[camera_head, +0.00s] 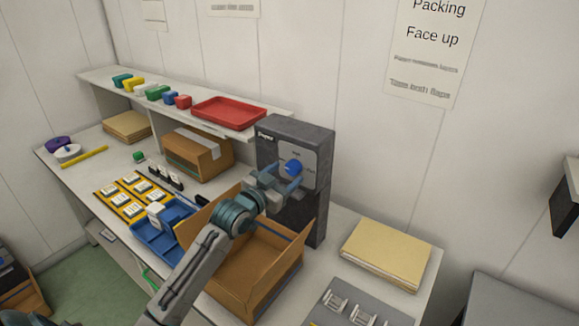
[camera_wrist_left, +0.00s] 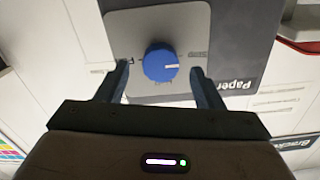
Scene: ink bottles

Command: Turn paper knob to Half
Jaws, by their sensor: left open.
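The paper knob (camera_head: 293,168) is a round blue knob on a light grey plate on the front of a dark grey paper dispenser (camera_head: 318,140). It also shows in the left wrist view (camera_wrist_left: 160,63), with a pale pointer mark towards the right side of that picture. Small labels stand around it, too small to read surely. My left gripper (camera_head: 283,180) is open in front of the knob. In the wrist view its two fingers (camera_wrist_left: 160,82) stand on either side of the knob, with a gap on each side. My right gripper is not in view.
An open cardboard box (camera_head: 262,285) stands below my left arm. A blue tray (camera_head: 150,236) and yellow trays of bottles lie to its left. A shelf above holds a red tray (camera_head: 228,112). A stack of tan sheets (camera_head: 385,255) lies to the right.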

